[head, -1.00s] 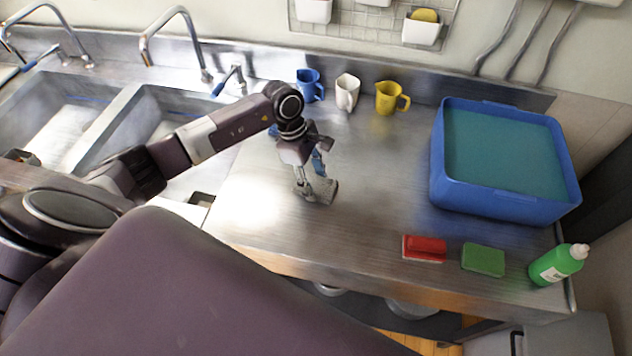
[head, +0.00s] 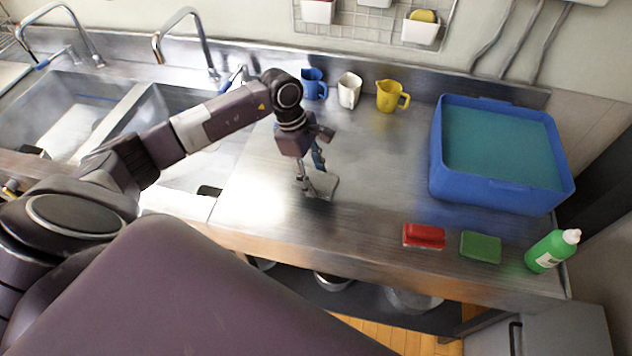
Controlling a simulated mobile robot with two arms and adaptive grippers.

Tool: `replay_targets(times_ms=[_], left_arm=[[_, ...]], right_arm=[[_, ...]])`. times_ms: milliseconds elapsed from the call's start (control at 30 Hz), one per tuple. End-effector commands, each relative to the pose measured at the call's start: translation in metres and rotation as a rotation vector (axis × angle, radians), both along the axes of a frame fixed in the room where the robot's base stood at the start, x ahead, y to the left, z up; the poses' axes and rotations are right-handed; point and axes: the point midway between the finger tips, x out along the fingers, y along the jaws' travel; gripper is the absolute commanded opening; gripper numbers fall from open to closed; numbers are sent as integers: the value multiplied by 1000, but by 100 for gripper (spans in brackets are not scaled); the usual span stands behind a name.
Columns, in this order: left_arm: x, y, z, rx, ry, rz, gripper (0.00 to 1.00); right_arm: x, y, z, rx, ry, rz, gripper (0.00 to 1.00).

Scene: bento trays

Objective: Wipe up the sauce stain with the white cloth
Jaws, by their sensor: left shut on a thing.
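My left gripper (head: 313,182) points down at the middle of the steel counter, close to its surface. It is shut on a small greyish, flat thing (head: 324,187) at its fingertips, which looks like the white cloth. The fingers hide part of it, and it seems to lie at or just above the counter. I cannot make out a sauce stain; it may be hidden under the cloth or gripper, or lost in the glare on the steel. My right gripper is not in view.
A blue mug (head: 314,84), a white mug (head: 349,90) and a yellow mug (head: 391,96) stand along the back. A blue bin (head: 500,190) is at the right. A red brush (head: 424,236), green sponge (head: 480,247) and green bottle (head: 552,250) line the front right. Sinks (head: 130,108) are left.

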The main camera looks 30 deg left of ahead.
Motion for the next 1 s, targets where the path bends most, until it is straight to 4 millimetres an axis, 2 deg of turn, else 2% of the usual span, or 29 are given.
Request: replay_targets(times_ms=[200, 400, 1000], left_arm=[[2, 5, 23, 0, -2, 7, 24], [3, 9, 36, 1, -1, 12, 24], [3, 7, 37, -1, -2, 5, 24]], right_arm=[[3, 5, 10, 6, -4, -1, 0], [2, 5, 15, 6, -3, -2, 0], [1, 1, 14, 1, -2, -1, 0]])
